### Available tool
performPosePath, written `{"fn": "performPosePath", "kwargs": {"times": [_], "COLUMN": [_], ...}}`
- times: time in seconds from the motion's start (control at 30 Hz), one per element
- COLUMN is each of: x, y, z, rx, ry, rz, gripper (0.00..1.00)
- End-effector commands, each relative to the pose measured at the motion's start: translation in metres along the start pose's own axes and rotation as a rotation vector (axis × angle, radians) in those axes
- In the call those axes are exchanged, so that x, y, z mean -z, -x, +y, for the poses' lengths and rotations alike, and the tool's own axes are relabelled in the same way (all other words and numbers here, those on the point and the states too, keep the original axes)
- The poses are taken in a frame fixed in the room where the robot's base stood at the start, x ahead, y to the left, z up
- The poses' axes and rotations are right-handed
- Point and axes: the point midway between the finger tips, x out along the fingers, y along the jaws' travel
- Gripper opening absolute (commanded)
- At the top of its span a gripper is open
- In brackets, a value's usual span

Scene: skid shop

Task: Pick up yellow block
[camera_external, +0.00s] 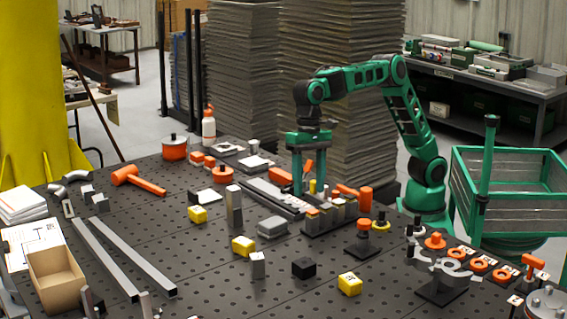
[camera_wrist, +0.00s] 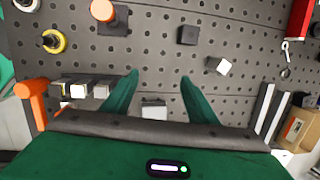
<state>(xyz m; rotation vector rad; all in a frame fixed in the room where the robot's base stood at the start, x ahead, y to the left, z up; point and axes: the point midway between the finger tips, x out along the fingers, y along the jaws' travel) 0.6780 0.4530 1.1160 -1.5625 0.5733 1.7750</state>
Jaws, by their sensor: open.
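Three yellow blocks rest on the dark perforated table in the external view: one left of centre (camera_external: 197,214), one near the middle (camera_external: 243,245) beside a grey block, and one near the front right (camera_external: 349,283). I make out no yellow block in the wrist view. My gripper (camera_external: 309,184) is above the back middle of the table, behind the row of small blocks and apart from all three yellow blocks. In the wrist view its two green fingers (camera_wrist: 156,88) are spread with nothing held between them. A grey block (camera_wrist: 154,108) shows below, between the fingers.
A black cube (camera_external: 304,267) and a silver cube (camera_external: 257,265) stand near the front. A tall grey block (camera_external: 234,206) stands near the left yellow block. An orange hammer (camera_external: 355,195), a holder with several small blocks (camera_external: 330,217) and a yellow ring (camera_external: 381,225) lie close to my gripper.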

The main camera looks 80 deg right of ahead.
Motion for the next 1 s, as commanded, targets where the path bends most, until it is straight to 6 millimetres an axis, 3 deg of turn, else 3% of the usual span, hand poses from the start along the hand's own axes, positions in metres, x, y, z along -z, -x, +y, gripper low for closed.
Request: {"fn": "performPosePath", "kwargs": {"times": [0.03,0.2,0.5,0.63,1.0], "x": [-0.03,-0.1,-0.171,-0.188,-0.178], "y": [-0.013,-0.038,-0.064,-0.074,-0.118], "z": [-0.01,-0.028,-0.037,-0.038,-0.032], "rx": [-0.006,-0.024,-0.061,-0.074,-0.071], "ry": [-0.011,-0.078,-0.153,-0.177,-0.175], "rz": [-0.032,-0.109,-0.188,-0.208,-0.205], "gripper": [0.53,0.53,0.53,0.53,0.53]}}
